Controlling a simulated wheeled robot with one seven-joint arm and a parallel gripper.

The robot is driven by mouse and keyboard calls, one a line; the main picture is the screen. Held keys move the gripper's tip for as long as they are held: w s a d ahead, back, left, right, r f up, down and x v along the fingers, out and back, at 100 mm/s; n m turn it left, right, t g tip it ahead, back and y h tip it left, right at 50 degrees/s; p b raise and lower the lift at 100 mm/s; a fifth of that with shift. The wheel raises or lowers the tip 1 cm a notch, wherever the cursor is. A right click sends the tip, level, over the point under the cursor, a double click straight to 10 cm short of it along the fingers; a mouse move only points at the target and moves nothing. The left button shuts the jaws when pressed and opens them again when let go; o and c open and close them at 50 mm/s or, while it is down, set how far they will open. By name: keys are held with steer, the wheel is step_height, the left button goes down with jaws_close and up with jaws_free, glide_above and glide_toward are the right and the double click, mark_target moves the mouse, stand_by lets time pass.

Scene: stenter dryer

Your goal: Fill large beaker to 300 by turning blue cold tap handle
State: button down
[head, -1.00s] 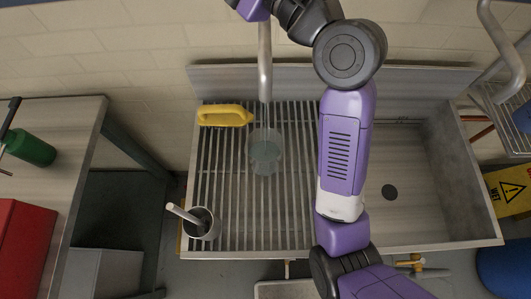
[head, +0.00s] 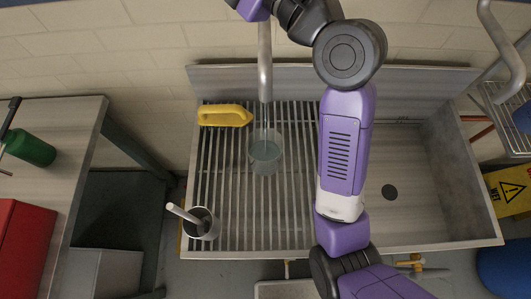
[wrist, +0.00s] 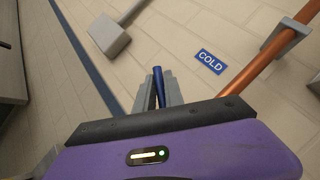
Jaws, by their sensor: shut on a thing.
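A clear beaker (head: 267,162) stands upright on the slatted rack of the sink, directly under the metal spout (head: 264,70). It holds some pale bluish water, and a thin stream seems to run from the spout into it. Its graduation marks are too small to read. In the wrist view my gripper (wrist: 158,96) is shut on the blue cold tap handle (wrist: 158,80), whose upper part shows between the fingers. A blue COLD sign (wrist: 211,62) is on the wall to the right. My gripper is outside the head view.
A metal cup with a rod (head: 200,224) stands at front left. The right basin with its drain (head: 389,192) is empty. In the wrist view a copper pipe (wrist: 258,65) runs right of the handle.

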steer(key=shift+p, duration=0.35)
steer(key=shift+a+n+g+p, duration=0.1)
steer(key=shift+n+g+p, duration=0.3)
steer(key=shift+p, duration=0.2)
steer(key=shift+a+f+n+g+h+p, duration=0.2)
steer(key=shift+f+n+g+h+p, duration=0.2)
steer(key=shift+f+n+g+p, duration=0.45)
steer(key=shift+a+f+n+h, duration=0.2)
steer(key=shift+f+n+h, duration=0.1)
steer(key=shift+f+n, duration=0.2)
steer(key=shift+f+n+g+h, duration=0.65)
steer(key=shift+f+n+h, duration=0.15)
steer(key=shift+f, duration=0.1)
steer(key=c, duration=1.4)
jaws_free()
steer(key=shift+c, duration=0.2)
steer(key=shift+r, duration=0.1)
